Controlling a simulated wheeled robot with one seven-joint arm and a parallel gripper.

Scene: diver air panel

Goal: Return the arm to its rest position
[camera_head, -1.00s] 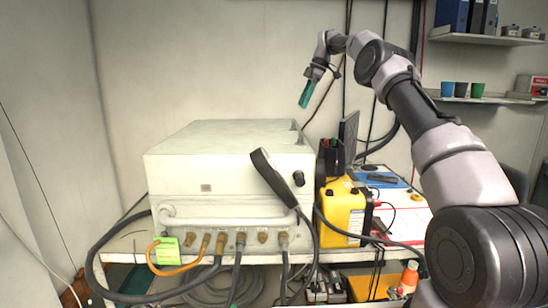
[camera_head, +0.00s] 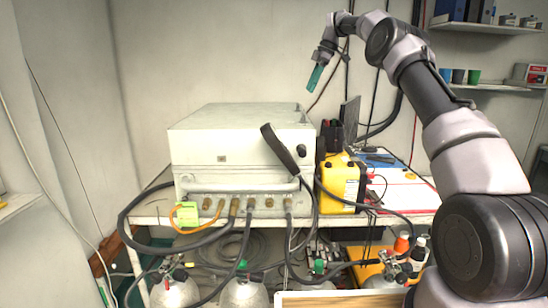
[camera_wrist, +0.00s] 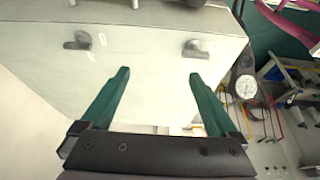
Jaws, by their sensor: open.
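My gripper (camera_head: 314,78) is raised in the air above the right rear of the white air panel box (camera_head: 240,118), well clear of it. Its green fingers point down and slightly left in the head view. In the wrist view, my gripper (camera_wrist: 158,75) shows two green fingers spread apart with nothing between them. The pale box top (camera_wrist: 140,40) with two dark latches or handles lies beyond the fingertips. My arm runs down the right side of the head view.
The box stands on a white table (camera_head: 150,211) with hoses at its front. A yellow case (camera_head: 338,183) stands at its right. Gas cylinders (camera_head: 243,291) stand below. Shelves (camera_head: 490,27) hang on the wall at the upper right, behind my arm.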

